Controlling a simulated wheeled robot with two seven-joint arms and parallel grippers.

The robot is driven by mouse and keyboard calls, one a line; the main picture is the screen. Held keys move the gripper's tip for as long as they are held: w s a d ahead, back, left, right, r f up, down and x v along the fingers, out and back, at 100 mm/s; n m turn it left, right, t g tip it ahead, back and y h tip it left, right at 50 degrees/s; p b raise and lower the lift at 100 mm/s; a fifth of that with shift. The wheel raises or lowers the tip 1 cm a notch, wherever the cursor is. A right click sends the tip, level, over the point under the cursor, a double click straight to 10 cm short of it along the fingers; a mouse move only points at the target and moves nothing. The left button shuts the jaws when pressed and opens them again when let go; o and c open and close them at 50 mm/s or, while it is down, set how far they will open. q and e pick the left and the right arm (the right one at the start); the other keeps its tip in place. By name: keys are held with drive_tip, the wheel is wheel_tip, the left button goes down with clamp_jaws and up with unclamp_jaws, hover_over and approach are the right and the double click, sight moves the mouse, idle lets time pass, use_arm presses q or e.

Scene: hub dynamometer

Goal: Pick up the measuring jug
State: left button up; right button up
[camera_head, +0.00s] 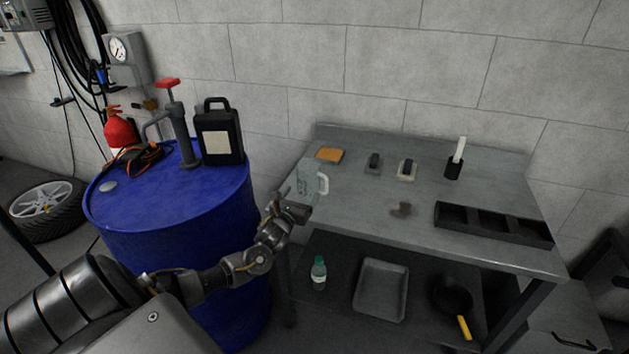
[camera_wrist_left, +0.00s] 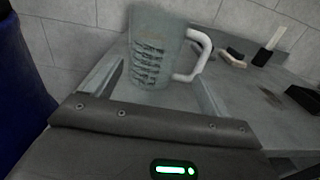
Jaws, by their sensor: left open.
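The measuring jug (camera_head: 309,181) is a clear, upright vessel with a white handle on its right side, at the left end of the grey workbench (camera_head: 370,214). My left gripper (camera_head: 290,200) is at the bench's left edge, just in front of the jug. In the left wrist view the jug (camera_wrist_left: 156,50) stands ahead, between the two open fingers (camera_wrist_left: 155,88), with dark graduation marks facing me and its handle above the right finger. I cannot tell whether the fingers touch it. My right gripper is not in view.
A blue drum (camera_head: 180,215) stands close to the left of my arm, carrying a black canister (camera_head: 219,135) and a hand pump (camera_head: 182,135). A black divided tray (camera_head: 493,224) lies at the bench's right. Small blocks stand at the back; the bench's front middle is mostly clear.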

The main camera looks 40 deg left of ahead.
sight(303, 187)
use_arm(q)
drive_tip(key=shift+w+a+f, duration=0.15)
drive_tip(key=shift+w+a, duration=0.25)
drive_tip(key=shift+w, duration=0.2)
drive_tip(key=shift+w+a+f, duration=0.1)
drive_tip(key=shift+w+a, duration=0.25)
drive_tip(key=shift+w, duration=0.2)
drive_tip(key=shift+w+a+f, duration=0.1)
drive_tip(key=shift+w+a, duration=0.05)
drive_tip(key=shift+w, duration=0.1)
drive_tip(key=shift+a, duration=0.1)
drive_tip(key=x, duration=0.4)
drive_tip(key=shift+w+a, duration=0.2)
drive_tip(key=shift+w, duration=0.05)
drive_tip(key=shift+w+d, duration=0.1)
drive_tip(key=shift+w, duration=0.2)
drive_tip(key=shift+w+d, duration=0.15)
drive_tip(key=shift+d, duration=0.05)
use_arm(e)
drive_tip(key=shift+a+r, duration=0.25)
use_arm(q)
drive_tip(key=c, duration=0.7)
drive_tip(key=shift+a, duration=0.15)
drive_tip(key=shift+c, duration=0.3)
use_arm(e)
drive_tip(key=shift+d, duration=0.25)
